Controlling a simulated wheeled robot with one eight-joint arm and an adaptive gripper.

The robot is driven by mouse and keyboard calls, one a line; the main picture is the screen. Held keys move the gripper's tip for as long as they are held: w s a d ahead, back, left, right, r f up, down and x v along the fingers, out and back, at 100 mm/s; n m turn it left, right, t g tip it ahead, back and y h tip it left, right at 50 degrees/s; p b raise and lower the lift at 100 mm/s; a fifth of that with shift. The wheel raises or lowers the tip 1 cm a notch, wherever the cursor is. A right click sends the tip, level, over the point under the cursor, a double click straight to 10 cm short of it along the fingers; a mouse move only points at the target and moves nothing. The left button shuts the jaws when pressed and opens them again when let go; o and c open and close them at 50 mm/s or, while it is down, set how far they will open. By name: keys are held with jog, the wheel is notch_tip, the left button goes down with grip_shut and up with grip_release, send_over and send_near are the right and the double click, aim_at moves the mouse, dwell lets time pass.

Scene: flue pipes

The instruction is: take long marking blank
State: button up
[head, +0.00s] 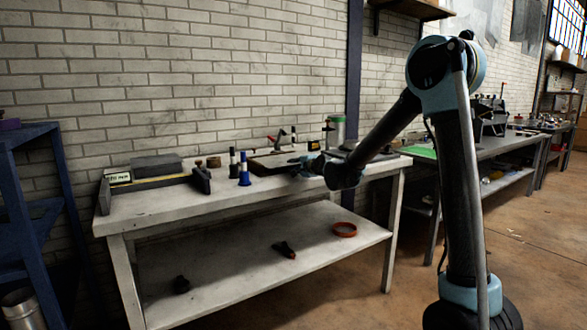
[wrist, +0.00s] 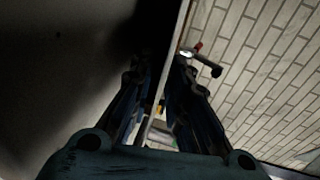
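My gripper (head: 308,168) is low over the right half of the white workbench, at the end of my outstretched arm. In the wrist view its two dark fingers (wrist: 162,72) stand apart, with a thin pale edge showing between them; I cannot tell whether that edge is the bench or a thing. I see nothing clearly pinched. A labelled dark holder with a yellow strip (head: 160,183) is at the bench's left end, with a grey block (head: 157,165) behind it. I cannot tell for sure which thing is the long marking blank.
The workbench (head: 160,209) stands against a brick wall. A blue-based marker-like piece (head: 244,172) and a dark one are mid-bench. A red-handled tool (head: 279,138) and a green-topped can (head: 337,128) are behind my gripper. The lower shelf holds an orange ring (head: 344,229).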

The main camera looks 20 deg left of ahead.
jog(key=shift+w+a, duration=0.3)
jog(key=shift+c, duration=0.3)
grip_shut()
jog(key=shift+s, duration=0.1)
jog(key=shift+r, duration=1.15)
jog(key=r+v, duration=0.2)
jog(key=v, duration=1.2)
jog(key=shift+r, duration=0.25)
